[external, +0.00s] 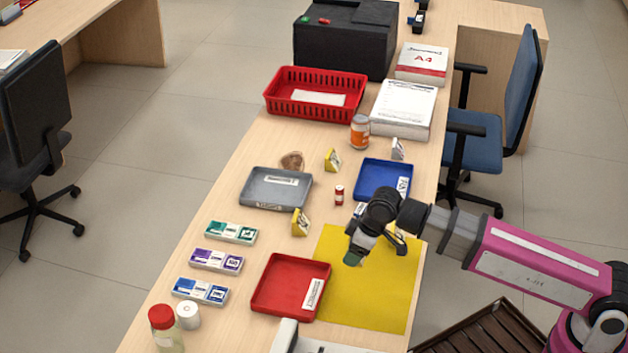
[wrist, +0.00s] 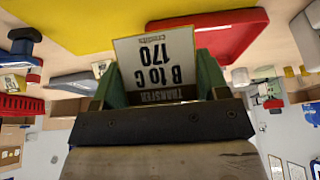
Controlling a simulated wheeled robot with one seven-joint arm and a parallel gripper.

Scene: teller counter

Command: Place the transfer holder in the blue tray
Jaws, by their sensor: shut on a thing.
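The transfer holder (wrist: 158,60), a small stand with a white card reading "TRANSFER B to C 170", is between the green fingers of my gripper (wrist: 158,80) in the wrist view. My gripper (external: 358,250) is shut on it. In the external view, the gripper hangs over the upper part of the yellow mat (external: 372,290), and the holder is mostly hidden by the gripper. The blue tray (external: 378,182) lies just beyond the gripper, toward the back right of the counter. It is empty apart from a white label at its right side.
A red tray (external: 285,285) and a grey tray (external: 268,188) lie to the left. Yellow holders (external: 300,222) (external: 331,160), a white holder (external: 397,149), a small red-capped bottle (external: 339,194) and an orange can (external: 360,131) stand around the trays. A red basket (external: 315,80) is farther back.

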